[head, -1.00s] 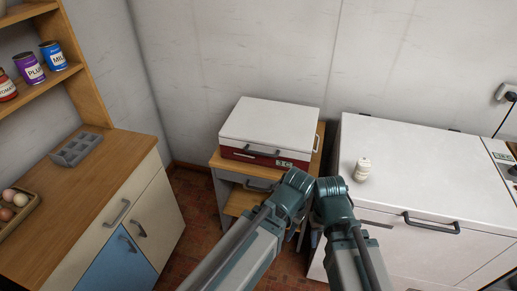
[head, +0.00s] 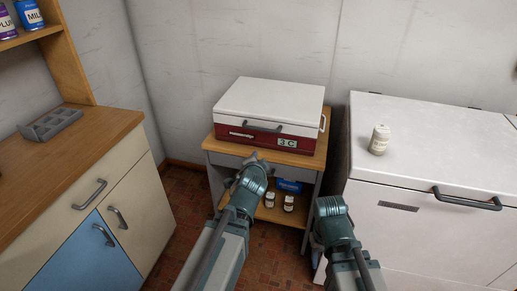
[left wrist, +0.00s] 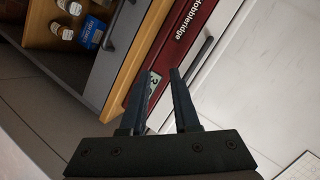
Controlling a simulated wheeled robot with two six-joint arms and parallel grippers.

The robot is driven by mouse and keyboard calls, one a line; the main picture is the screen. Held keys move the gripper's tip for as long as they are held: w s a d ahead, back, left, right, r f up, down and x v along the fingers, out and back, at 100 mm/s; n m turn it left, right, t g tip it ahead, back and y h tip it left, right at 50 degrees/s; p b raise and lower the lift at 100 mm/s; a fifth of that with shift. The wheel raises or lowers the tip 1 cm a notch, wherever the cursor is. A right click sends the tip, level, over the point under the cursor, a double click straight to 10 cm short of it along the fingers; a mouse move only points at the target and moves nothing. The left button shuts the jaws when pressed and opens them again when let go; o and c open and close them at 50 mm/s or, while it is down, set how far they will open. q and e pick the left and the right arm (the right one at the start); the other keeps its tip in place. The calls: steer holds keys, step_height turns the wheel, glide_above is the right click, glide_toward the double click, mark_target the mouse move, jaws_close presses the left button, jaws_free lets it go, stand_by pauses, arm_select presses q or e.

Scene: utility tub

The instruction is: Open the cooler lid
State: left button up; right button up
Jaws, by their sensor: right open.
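The cooler (head: 240,136) is a red box with a white lid (head: 270,98), standing on a small wood-topped table. The lid looks shut. A grey handle (head: 275,127) runs along the lid's front edge, and a "3 C" display (head: 287,142) is on the red front. My left gripper (head: 254,157) is in front of and below the cooler, apart from the handle. In the left wrist view its two dark fingers (left wrist: 160,95) are apart and empty, pointing at the red front, with the handle (left wrist: 198,59) beyond them. My right gripper (head: 330,207) is lower right; its fingertips are hidden.
The small table (head: 310,161) has a lower shelf with two small jars and a blue item. A white chest (head: 430,140) with a jar (head: 379,139) on top stands right. A wooden counter (head: 75,160) with a grey tray (head: 50,123) is left. Floor between is clear.

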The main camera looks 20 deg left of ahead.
mark_target(259, 129)
arm_select(q)
steer(key=w+a+m+t+h+b, duration=0.1)
steer(key=w+m+t+b, duration=0.1)
steer(key=w, duration=0.3)
steer(key=w+a+r+m+t+h+b, duration=0.1)
steer(key=w+m+t+b, duration=0.1)
steer(key=w+m+b, duration=0.1)
steer(key=w+a+m+t+b, duration=0.1)
steer(key=w+m+t+b, duration=0.2)
steer(key=w, duration=0.4)
steer(key=shift+w+a+r+h+b, duration=0.1)
steer(key=shift+a+r+h+b, duration=0.25)
steer(key=shift+h+b, duration=0.1)
arm_select(e)
step_height(259, 129, down, 11)
steer(key=shift+f, duration=0.2)
arm_select(q)
steer(key=shift+c, duration=0.2)
jaws_close()
stand_by(0.6)
